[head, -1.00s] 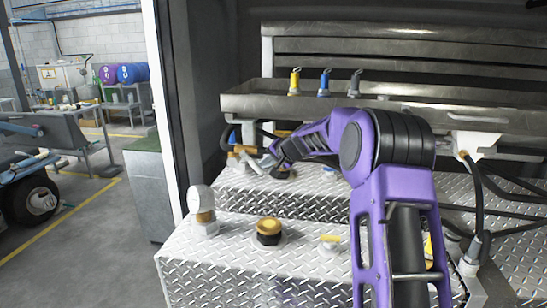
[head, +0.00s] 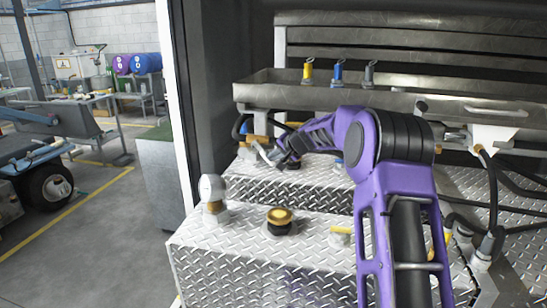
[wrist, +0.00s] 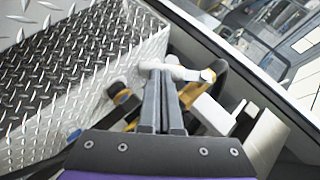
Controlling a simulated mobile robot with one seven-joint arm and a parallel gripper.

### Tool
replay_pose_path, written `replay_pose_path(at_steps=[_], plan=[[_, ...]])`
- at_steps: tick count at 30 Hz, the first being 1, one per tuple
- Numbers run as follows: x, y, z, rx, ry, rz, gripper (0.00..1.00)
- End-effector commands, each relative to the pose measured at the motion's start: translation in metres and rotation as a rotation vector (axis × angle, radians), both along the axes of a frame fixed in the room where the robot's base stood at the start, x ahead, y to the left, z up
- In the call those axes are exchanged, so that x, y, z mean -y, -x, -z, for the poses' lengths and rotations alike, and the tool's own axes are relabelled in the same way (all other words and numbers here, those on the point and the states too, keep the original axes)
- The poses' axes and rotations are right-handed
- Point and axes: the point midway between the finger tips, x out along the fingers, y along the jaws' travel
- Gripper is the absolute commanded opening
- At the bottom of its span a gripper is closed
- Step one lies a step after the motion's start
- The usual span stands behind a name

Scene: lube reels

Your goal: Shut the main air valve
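The brass and white pipe fittings (head: 250,153) stand at the far left of the upper diamond-plate step in the head view. In the wrist view a white piece (wrist: 178,71) with a brass-yellow end (wrist: 207,76) lies across the fingertips. Which part is the main air valve's handle I cannot tell. My gripper (head: 268,155) reaches down to these fittings. In the wrist view its two dark fingers (wrist: 162,75) are side by side with almost no gap. The tips are at or very near the white piece; contact is unclear. The fingers hide part of the fittings.
A gauge (head: 212,190), a brass-topped cap (head: 280,219) and a small yellow handle (head: 341,231) stand on the lower step. Yellow, blue and grey nozzles (head: 338,72) stand along the metal trough (head: 285,92) above. A door frame edge (head: 177,110) is at left, with open floor beyond.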

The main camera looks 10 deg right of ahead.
Motion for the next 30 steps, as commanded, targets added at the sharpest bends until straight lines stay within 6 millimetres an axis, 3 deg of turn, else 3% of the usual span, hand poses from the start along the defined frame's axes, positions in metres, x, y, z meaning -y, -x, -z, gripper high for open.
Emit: replay_pose_path(at_steps=[30], plan=[[-0.026, -0.01, 0.036, -0.001, -0.001, 0.0, 0.0]])
